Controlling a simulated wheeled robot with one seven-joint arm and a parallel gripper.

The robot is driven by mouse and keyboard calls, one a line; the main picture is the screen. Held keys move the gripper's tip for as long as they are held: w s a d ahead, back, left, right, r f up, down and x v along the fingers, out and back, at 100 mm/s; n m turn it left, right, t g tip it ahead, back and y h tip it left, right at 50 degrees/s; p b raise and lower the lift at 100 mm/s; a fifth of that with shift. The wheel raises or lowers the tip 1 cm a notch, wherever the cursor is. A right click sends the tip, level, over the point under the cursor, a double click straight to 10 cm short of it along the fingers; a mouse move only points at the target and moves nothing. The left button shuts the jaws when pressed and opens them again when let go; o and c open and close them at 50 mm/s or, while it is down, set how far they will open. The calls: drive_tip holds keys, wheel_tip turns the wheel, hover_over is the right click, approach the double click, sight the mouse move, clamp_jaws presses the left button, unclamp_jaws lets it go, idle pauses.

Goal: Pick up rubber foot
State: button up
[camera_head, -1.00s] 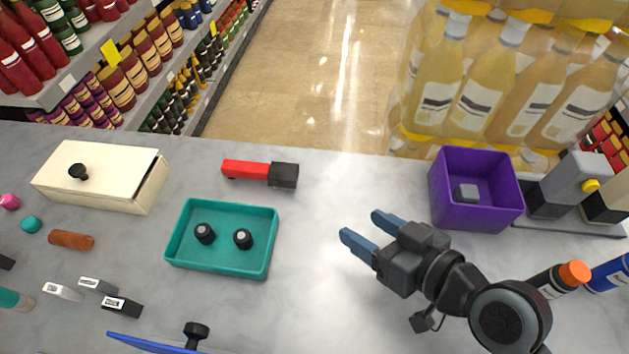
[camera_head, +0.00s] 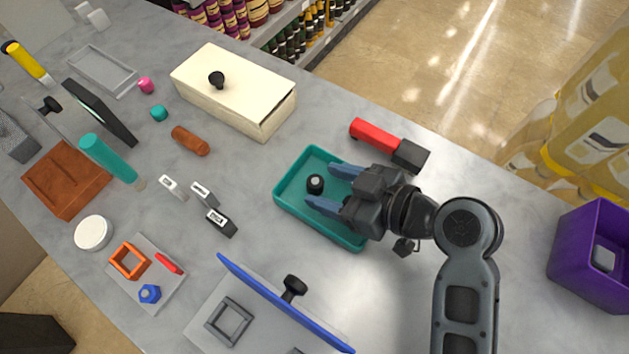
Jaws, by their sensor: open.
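A teal tray (camera_head: 284,192) lies on the grey counter near the middle. One black rubber foot (camera_head: 316,184) with a pale round top stands in its left part. My gripper (camera_head: 320,188) is over the tray, coming from the right, with its two blue fingers apart. In the picture the foot shows between the fingertips, but I cannot tell how high the fingers are above it. The second foot is not visible; my gripper covers the right part of the tray.
A red and black tool (camera_head: 388,145) lies just behind the tray. A cream box (camera_head: 235,92) with a black knob is behind left. A blue-edged panel (camera_head: 285,305) stands in front. A purple bin (camera_head: 592,255) is at far right.

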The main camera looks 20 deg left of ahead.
drive_tip(key=shift+b+x, duration=0.3)
drive_tip(key=shift+x, duration=0.9)
drive_tip(key=shift+d, duration=0.1)
drive_tip(key=shift+c, duration=0.2)
drive_tip(key=c, duration=1.1)
